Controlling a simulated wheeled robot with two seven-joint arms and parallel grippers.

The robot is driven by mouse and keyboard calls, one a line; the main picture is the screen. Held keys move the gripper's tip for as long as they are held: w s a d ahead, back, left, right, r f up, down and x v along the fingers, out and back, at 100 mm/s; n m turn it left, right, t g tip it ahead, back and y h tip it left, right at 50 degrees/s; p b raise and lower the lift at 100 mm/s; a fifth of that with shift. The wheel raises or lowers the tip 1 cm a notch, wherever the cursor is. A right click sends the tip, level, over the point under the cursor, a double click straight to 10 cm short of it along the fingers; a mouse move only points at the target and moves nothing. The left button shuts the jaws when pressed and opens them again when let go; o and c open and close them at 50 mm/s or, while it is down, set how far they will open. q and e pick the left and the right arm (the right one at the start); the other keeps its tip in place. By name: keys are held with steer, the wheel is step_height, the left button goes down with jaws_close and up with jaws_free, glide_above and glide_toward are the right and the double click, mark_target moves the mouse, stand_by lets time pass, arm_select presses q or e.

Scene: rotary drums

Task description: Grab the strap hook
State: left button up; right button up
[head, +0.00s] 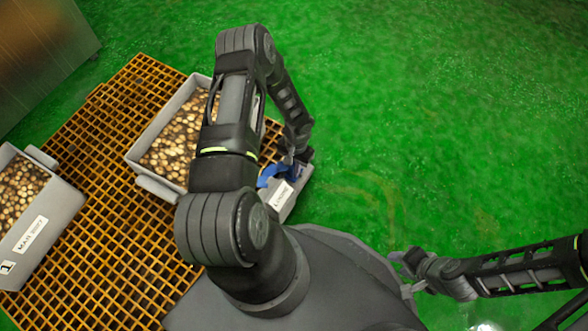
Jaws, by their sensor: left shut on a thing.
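The blue strap hook (268,177) is a curved blue piece at the right end of the middle grey bin, just above its white label. My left gripper (290,161) reaches down from above at that end of the bin. It is shut on the blue strap hook, though its fingertips are small and partly hidden here. My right gripper (399,272) is at the lower right, away from the bins. Its fingers look spread, with nothing between them.
The middle grey bin (153,131) holds many round brown pieces; my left arm covers part of it. Another filled, labelled grey bin (60,212) stands at the left. Both are on an orange grating (110,240). Green floor (430,110) is open at the right. A metal panel (40,50) stands upper left.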

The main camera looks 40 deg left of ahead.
arm_select(q)
jaws_close()
steer(key=shift+r, duration=0.1)
step_height(320, 180, up, 10)
steer(key=p, duration=0.4)
stand_by(0.6)
